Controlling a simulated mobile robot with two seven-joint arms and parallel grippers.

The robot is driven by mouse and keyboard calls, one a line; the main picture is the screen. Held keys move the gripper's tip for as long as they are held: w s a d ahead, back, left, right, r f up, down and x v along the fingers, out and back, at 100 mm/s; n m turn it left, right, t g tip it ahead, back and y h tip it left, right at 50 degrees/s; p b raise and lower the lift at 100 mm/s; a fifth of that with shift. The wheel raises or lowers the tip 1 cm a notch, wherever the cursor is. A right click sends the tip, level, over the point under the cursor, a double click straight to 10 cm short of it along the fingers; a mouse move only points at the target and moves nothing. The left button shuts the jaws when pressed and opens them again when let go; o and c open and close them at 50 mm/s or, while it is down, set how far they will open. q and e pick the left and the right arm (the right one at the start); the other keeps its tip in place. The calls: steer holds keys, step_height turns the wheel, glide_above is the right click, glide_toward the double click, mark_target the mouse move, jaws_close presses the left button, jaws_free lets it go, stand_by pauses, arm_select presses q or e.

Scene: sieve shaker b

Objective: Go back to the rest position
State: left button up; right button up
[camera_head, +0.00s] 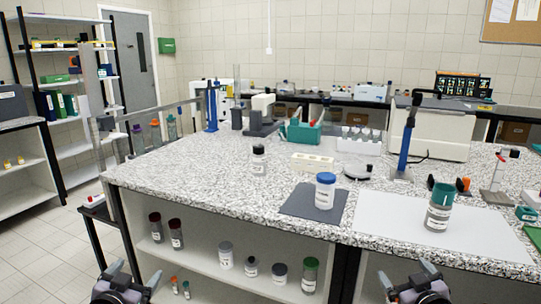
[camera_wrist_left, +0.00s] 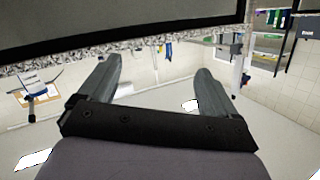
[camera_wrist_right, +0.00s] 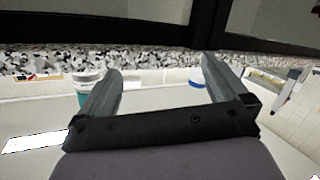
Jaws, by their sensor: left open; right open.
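My left gripper (camera_head: 128,277) is at the bottom left of the head view, in front of the bench and low by its shelf. Its two fingers stand apart and empty, as the left wrist view (camera_wrist_left: 157,85) also shows. My right gripper (camera_head: 408,277) is at the bottom right of the head view, in front of the bench. Its fingers are apart with nothing between them, also in the right wrist view (camera_wrist_right: 165,85). Both grippers are clear of the objects on the bench top.
The speckled bench (camera_head: 215,172) fills the middle. A blue-lidded jar (camera_head: 325,192) stands on a dark mat (camera_head: 298,205). A teal-topped jar (camera_head: 439,212) stands on a white sheet (camera_head: 385,215). Several jars stand on the shelf (camera_head: 205,258) below. Open floor (camera_head: 50,245) lies at left.

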arm_select(q)
steer(key=s+d+f+g, duration=0.1)
steer(key=s+d+f, duration=0.3)
steer(key=s, duration=0.6)
steer(key=s+d+f+g+h, duration=0.1)
steer(key=s+d+f+g, duration=0.1)
steer(key=s+f, duration=0.5)
steer(key=s+d+f+g+h, duration=0.1)
steer(key=s+d+f, duration=0.4)
steer(key=s, duration=0.8)
steer(key=shift+s+d+f+n+g, duration=0.3)
steer(key=shift+s+f+n+g, duration=0.1)
steer(key=shift+f+g, duration=0.25)
arm_select(e)
steer(key=s+a+f+g, duration=0.1)
steer(key=s+a+f, duration=0.3)
steer(key=s, duration=0.6)
steer(key=s+a+f+g+y, duration=0.1)
steer(key=s+a+f+g, duration=0.1)
steer(key=s+f, duration=0.5)
steer(key=s+a+f+g+y, duration=0.1)
steer(key=s+a+f, duration=0.4)
steer(key=s, duration=0.8)
steer(key=shift+s+a+f+m+g, duration=0.3)
steer(key=shift+s+f+m+g, duration=0.1)
steer(key=shift+f+g, duration=0.25)
arm_select(q)
steer(key=shift+r, duration=0.1)
arm_select(e)
steer(key=shift+r, duration=0.1)
